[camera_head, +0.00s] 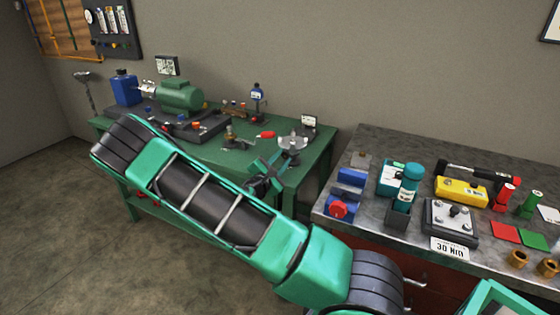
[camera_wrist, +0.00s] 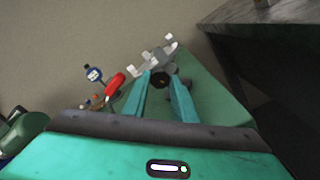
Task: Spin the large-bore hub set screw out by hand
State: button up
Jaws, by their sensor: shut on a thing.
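A grey hub with arms sticking out (camera_head: 292,142) stands near the right end of the green bench (camera_head: 310,165). In the wrist view the hub (camera_wrist: 157,56) is just beyond my fingertips. My gripper (camera_head: 270,172) is at the near side of the hub, low over the bench. In the wrist view its two green fingers (camera_wrist: 162,84) are shut on a small dark round part (camera_wrist: 160,79), apparently the set screw. The part is at the hub's near side. I cannot tell how deep it sits, and its threads are not visible.
A green motor (camera_head: 181,96) and a blue container (camera_head: 125,88) stand farther left. A grey workbench (camera_head: 375,148) with several tools stands at the right, beyond a narrow gap.

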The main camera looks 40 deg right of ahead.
jog(key=shift+f+n, duration=0.15)
jog(key=shift+n, duration=0.25)
jog(key=o, duration=1)
jog(key=shift+o, duration=0.2)
jog(key=v, duration=1)
jog(key=shift+a, duration=0.35)
jog(key=shift+s, duration=0.15)
